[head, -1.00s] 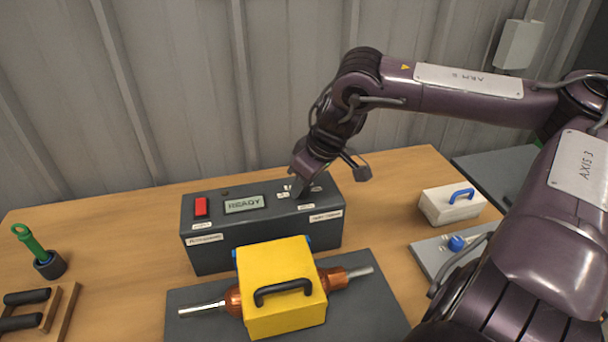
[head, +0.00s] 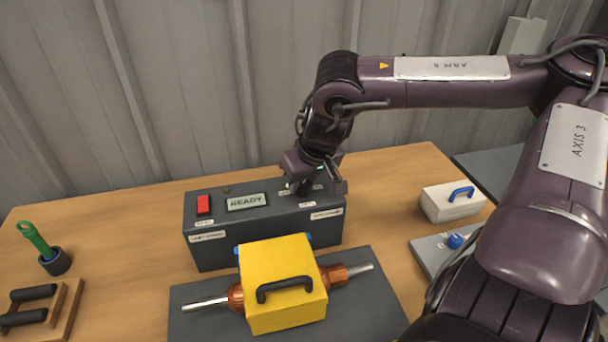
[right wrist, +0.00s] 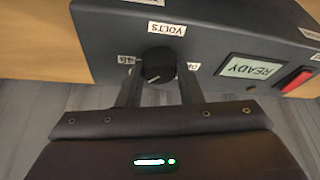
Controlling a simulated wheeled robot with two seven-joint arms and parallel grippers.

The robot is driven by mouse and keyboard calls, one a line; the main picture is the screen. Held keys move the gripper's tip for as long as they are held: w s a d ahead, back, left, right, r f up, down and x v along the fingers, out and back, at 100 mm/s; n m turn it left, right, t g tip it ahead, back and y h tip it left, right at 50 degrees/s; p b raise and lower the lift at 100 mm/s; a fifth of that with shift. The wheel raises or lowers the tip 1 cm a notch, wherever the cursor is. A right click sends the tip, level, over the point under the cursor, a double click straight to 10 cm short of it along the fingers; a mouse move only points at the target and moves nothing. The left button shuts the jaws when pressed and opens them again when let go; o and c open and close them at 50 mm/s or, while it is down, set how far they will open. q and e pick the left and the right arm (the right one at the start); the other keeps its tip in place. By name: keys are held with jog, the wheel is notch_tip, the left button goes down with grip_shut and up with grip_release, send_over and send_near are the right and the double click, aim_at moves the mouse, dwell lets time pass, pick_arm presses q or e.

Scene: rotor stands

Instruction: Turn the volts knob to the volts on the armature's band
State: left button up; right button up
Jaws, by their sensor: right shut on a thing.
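The volts knob (right wrist: 157,66) is black and round with a pale pointer line, on the grey control box (head: 218,254). In the right wrist view its VOLTS label (right wrist: 166,28) reads upside down, and small number labels beside it are partly hidden by the fingers. My right gripper (right wrist: 160,88) is shut on the knob, one finger on each side. In the head view my right gripper (head: 316,187) hides the knob. The armature (head: 236,297) has copper ends and a steel shaft; a yellow cover (head: 285,292) hides its middle, and I cannot see its band. My left gripper is out of view.
The box also carries a READY display (head: 246,202) and a red switch (head: 204,205). A white case (head: 450,207) with a blue handle stands at right. A green-handled tool (head: 36,239) and a wooden rack (head: 62,318) are at left.

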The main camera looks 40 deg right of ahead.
jog(key=shift+w+r, duration=0.1)
jog(key=o, duration=1)
jog(key=shift+c, duration=0.2)
jog(key=v, duration=0.7)
jog(key=shift+s+r, duration=0.3)
